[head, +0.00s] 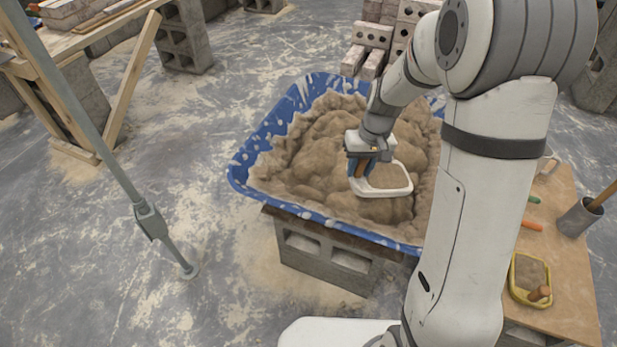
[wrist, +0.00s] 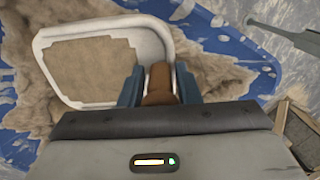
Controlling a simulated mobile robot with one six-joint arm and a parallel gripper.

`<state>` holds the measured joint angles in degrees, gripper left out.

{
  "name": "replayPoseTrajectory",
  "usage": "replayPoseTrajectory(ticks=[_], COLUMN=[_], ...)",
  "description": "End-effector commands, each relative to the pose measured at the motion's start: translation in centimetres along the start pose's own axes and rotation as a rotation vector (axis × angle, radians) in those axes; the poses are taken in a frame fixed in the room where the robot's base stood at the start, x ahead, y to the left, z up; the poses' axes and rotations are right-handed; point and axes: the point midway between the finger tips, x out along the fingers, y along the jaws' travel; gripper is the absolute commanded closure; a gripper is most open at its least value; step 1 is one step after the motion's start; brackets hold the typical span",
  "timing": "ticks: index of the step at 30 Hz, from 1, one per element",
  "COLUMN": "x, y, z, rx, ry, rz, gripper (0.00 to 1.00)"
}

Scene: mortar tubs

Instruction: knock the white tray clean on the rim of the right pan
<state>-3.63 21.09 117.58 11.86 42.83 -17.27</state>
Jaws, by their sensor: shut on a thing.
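The white tray (head: 409,186) has a raised rim and a brown handle (wrist: 160,82). A layer of brown mortar covers much of its floor, seen clearly in the wrist view (wrist: 72,29). My gripper (head: 362,167) is shut on the brown handle, with the blue fingers on both sides of it in the wrist view (wrist: 159,84). The tray hangs over the mortar heap in a blue pan (head: 240,172); I cannot tell the exact gap. Only one blue pan shows. My arm hides its right side, including the right rim.
The pan rests on grey hollow blocks (head: 318,252). A wooden bench (head: 565,290) at right holds a yellow tray (head: 515,288) and a grey cup (head: 578,220). Bricks (head: 372,35) stand behind the pan. A grey pole (head: 105,155) stands at left, with open floor between.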

Motion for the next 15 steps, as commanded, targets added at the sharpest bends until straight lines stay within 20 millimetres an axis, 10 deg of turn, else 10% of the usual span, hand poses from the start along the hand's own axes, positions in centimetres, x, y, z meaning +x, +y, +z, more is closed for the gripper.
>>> replayPoseTrajectory(ticks=[9, 15], x=[-2.4, -2.9], y=[-12.0, -14.6], z=[5.3, 6.7], rx=[-0.403, -0.488], ry=[-0.122, -0.166], rz=[-0.303, -0.373], gripper=[1.00, 1.00])
